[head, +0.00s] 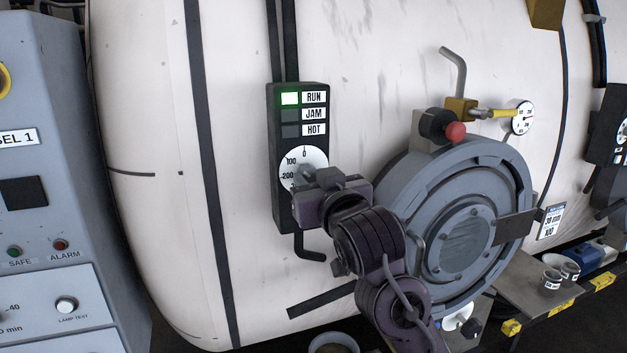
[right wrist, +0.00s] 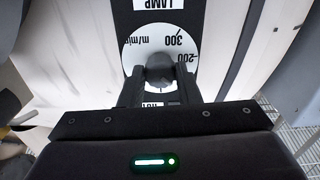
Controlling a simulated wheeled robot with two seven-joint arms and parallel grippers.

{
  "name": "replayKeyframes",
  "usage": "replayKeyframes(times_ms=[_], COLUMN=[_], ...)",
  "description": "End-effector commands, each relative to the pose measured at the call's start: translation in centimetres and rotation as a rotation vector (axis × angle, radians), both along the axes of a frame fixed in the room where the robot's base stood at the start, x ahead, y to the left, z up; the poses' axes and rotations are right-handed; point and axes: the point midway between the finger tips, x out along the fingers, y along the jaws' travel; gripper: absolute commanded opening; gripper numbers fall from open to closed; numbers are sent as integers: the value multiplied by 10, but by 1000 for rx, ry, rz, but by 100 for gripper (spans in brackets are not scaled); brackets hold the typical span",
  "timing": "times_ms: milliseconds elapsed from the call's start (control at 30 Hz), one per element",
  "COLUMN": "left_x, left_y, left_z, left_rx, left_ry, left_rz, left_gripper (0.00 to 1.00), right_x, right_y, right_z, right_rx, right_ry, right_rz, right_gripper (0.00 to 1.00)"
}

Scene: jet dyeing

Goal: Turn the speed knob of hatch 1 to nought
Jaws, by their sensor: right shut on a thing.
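The speed knob (right wrist: 160,67) is a dark round knob at the middle of a white dial (right wrist: 137,50) marked in m/min. The dial appears upside down in the right wrist view. In the head view the dial (head: 303,156) sits low on a black panel (head: 285,215), with 0 at its top and 100 and 200 down its left side. My right gripper (right wrist: 160,85) is shut on the knob, one finger on each side. In the head view my right gripper (head: 306,183) covers the knob and lower dial. The knob's pointer cannot be made out. My left gripper is out of view.
The RUN lamp (head: 290,99) is lit green; JAM and HOT are dark. Right of the panel stands the round grey hatch (head: 400,185), with a red-ended knob (head: 455,132) and a gauge (head: 522,117) above. A grey cabinet (head: 60,190) stands left.

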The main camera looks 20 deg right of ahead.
Motion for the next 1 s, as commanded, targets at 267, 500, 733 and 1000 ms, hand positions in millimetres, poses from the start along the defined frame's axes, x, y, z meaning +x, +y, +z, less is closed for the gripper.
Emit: replayKeyframes(times_ms=[267, 500, 733, 1000], left_x=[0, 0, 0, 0], left_y=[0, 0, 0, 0], left_z=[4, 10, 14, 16], left_rx=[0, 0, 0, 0], left_ry=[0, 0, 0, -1], left_rz=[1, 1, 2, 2], left_gripper=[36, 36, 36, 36], right_x=[0, 0, 0, 0], right_y=[0, 1, 1, 0], right_z=[1, 1, 1, 0], right_rx=[158, 373, 574, 752], right_ry=[6, 15, 22, 27], right_rz=[1, 1, 0, 0], right_gripper=[7, 7, 7, 7])
